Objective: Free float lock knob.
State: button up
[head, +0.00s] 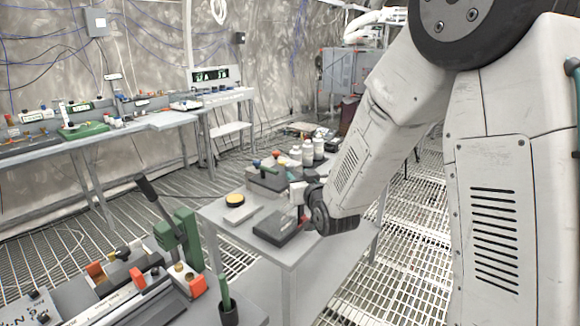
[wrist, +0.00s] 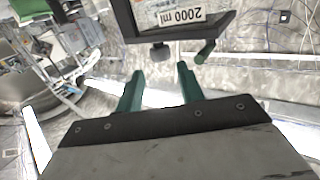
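I cannot tell for sure which one is the float lock knob. My gripper (wrist: 160,70) has its two green fingers apart, with nothing between them. The grey knob lies just beyond the gap, and the green one just beyond the right fingertip. In the head view my arm's end is low over the small table; its fingers cannot be made out.
A front-left bench holds a green lever press (head: 178,235). A long workbench (head: 110,133) runs along the wall. Grated floor is open at right.

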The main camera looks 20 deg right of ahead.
aim_at(292, 168)
jog(key=shift+w+f+t, duration=0.15)
jog(key=shift+w+t, duration=0.25)
jog(key=w, duration=0.7)
jog(key=shift+w+a, duration=0.15)
jog(key=shift+w, duration=0.05)
jog(key=c, duration=0.7)
